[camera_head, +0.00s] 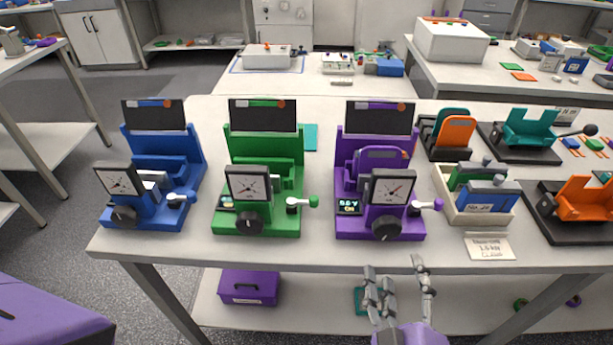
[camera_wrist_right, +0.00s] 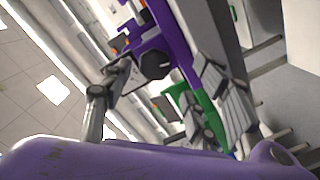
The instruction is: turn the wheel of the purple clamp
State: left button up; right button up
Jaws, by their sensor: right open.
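The purple clamp (camera_head: 348,222) stands upright on the table, rightmost of three similar clamps. On its front are a black round wheel (camera_head: 387,229), a dial gauge, a small lit display and a side crank with a purple knob (camera_head: 438,204). A purple-edged part sits in its cradle. My right gripper (camera_head: 396,277) is open and empty at the table's front edge, below and in front of the clamp, apart from it. In the right wrist view the clamp (camera_wrist_right: 176,38) and its black wheel (camera_wrist_right: 154,66) show beyond the spread fingers (camera_wrist_right: 165,108). My left gripper is not in view.
A green clamp (camera_head: 287,219) and a blue clamp (camera_head: 160,215) stand to the left. A cream bin (camera_head: 456,211) and a label card (camera_head: 489,246) lie to the right. A purple toolbox (camera_head: 248,288) is on the lower shelf. The table's front strip is mostly clear.

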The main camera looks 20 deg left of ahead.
aim_at(390, 231)
jog(key=shift+n+y, duration=0.4)
jog(key=w+a, duration=0.1)
jog(key=w, duration=0.1)
jog(key=w+a+r+p, duration=0.1)
jog(key=w, duration=0.1)
jog(key=w+a, duration=0.1)
jog(key=w, duration=0.1)
jog(key=shift+w+r+p, duration=0.3)
jog(key=shift+r, duration=0.1)
jog(key=shift+w, duration=0.35)
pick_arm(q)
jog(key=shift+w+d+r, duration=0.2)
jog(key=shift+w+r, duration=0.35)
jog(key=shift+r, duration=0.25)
pick_arm(e)
jog(key=shift+f, duration=0.1)
jog(key=shift+c, duration=0.4)
